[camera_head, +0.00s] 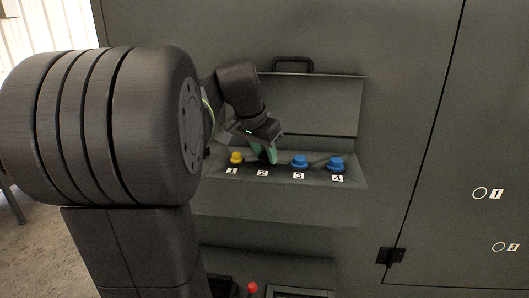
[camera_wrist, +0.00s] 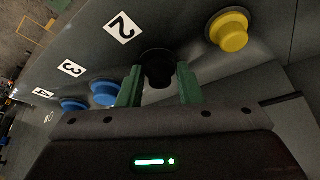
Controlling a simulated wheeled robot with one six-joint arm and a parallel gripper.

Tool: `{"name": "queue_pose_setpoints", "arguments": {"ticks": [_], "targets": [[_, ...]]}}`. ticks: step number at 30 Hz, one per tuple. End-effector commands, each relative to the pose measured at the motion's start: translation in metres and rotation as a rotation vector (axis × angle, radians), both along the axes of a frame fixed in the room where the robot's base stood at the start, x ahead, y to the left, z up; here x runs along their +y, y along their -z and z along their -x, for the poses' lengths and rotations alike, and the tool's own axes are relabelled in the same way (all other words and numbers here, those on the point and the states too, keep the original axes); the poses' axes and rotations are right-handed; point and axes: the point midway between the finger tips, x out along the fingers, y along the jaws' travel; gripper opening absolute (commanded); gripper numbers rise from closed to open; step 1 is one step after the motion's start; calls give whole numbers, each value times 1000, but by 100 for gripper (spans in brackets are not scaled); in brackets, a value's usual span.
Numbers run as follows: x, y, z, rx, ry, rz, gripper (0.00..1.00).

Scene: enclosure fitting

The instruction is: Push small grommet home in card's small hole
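My gripper (camera_wrist: 160,72) is at the station marked 2 on the sloped ledge. In the wrist view its two green fingers stand apart, one on each side of a black grommet (camera_wrist: 159,63). I see no clear contact between fingers and grommet, and the grommet appears to sit on the ledge. In the head view my gripper (camera_head: 267,150) mostly hides that grommet. A yellow grommet (camera_head: 236,158) stands at 1, and blue grommets stand at 3 (camera_head: 299,161) and 4 (camera_head: 336,163). I cannot make out which part is the card or its small hole.
The ledge (camera_head: 215,167) sits in a recess of a large grey cabinet. A dark handle (camera_head: 293,61) is above it. Two ringed circles with labels (camera_head: 479,193) (camera_head: 498,247) are on the right panel. A red button (camera_head: 252,287) is below, and a hinge (camera_head: 390,256) lies at lower right.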

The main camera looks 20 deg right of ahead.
Motion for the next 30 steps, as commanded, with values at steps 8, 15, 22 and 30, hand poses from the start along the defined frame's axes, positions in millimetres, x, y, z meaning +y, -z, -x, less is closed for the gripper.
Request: {"name": "queue_pose_setpoints", "arguments": {"ticks": [8,15,22,30], "targets": [[0,3,2,10,3,-4,53],[0,3,3,12,3,-4,53],[10,-25,7,3,1,0,53],[33,-84,16,0,-2,1,53]]}}
